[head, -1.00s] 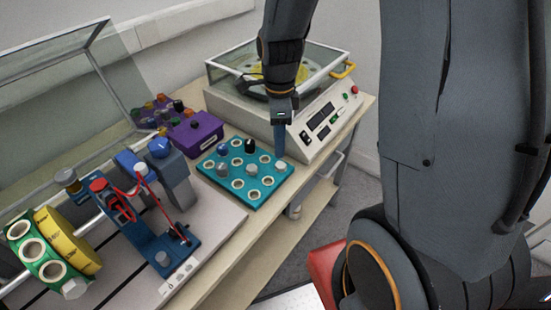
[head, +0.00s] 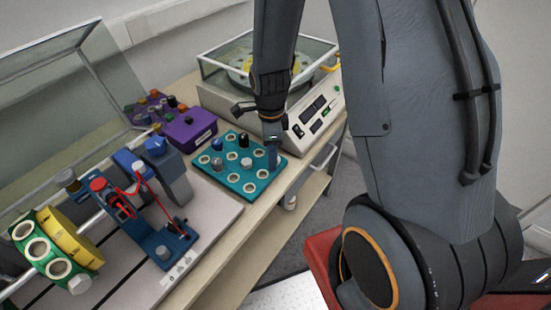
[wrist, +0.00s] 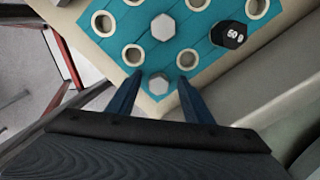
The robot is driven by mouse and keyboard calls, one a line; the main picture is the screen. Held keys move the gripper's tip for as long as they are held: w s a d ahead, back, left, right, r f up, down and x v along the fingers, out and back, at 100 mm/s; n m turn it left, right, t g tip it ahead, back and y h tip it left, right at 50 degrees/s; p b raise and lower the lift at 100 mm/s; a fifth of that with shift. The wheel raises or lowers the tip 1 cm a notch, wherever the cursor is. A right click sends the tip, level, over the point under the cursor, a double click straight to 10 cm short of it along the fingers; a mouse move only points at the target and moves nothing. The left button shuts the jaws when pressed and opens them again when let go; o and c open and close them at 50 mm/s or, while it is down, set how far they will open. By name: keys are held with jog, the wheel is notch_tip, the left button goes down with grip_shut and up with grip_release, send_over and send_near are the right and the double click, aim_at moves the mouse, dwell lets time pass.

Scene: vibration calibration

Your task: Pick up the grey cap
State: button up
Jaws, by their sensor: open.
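A grey hexagonal cap (wrist: 157,84) sits at the corner of the teal tray (wrist: 105,48), between the open fingers of my gripper (wrist: 158,80) in the wrist view. I see no finger touching it. A paler hexagonal cap (wrist: 163,27) stands farther in on the tray, with a black hexagonal cap (wrist: 229,35) to its right. In the head view my gripper (head: 272,162) points down at the right end of the tray (head: 246,194) and hides that corner cap. The pale cap (head: 246,163) and black cap (head: 243,140) show left of it.
A blue-topped part (head: 217,145) also stands on the tray. A purple box (head: 190,130) is behind it, and a white machine with a glass cover (head: 300,125) stands at the back right. A blue fixture with red cables (head: 160,245) is at the left. The bench's front edge is close to the tray.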

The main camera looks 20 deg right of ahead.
jog(key=shift+c, duration=0.4)
jog(key=c, duration=1)
jog(key=shift+r, duration=0.1)
jog(key=shift+c, duration=0.4)
